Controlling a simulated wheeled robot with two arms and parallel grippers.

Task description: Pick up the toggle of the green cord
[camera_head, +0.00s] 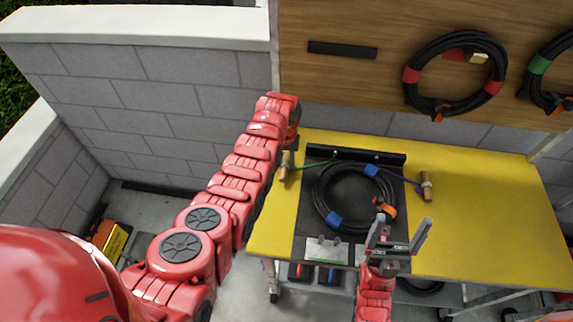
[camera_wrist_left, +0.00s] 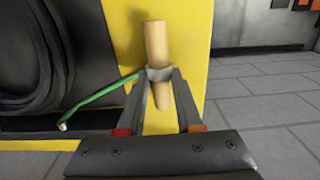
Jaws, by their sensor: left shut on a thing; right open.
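The toggle of the green cord is a light wooden peg (camera_wrist_left: 155,42). In the left wrist view it stands between the fingers of my left gripper (camera_wrist_left: 160,90), which is shut on it around its middle. The green cord (camera_wrist_left: 105,95) runs from the toggle leftward to a pale end at the black mat. In the head view the toggle (camera_head: 284,172) shows at the yellow table's left side, beside my left arm, which hides most of the left gripper. My right gripper (camera_head: 404,222) is open and empty over the table's front part.
A black cable coil (camera_head: 318,200) with blue straps and an orange clip lies on the black mat. A purple cord (camera_head: 402,178) leads to another wooden toggle (camera_head: 427,187) at right. The yellow table (camera_head: 490,220) is clear at right.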

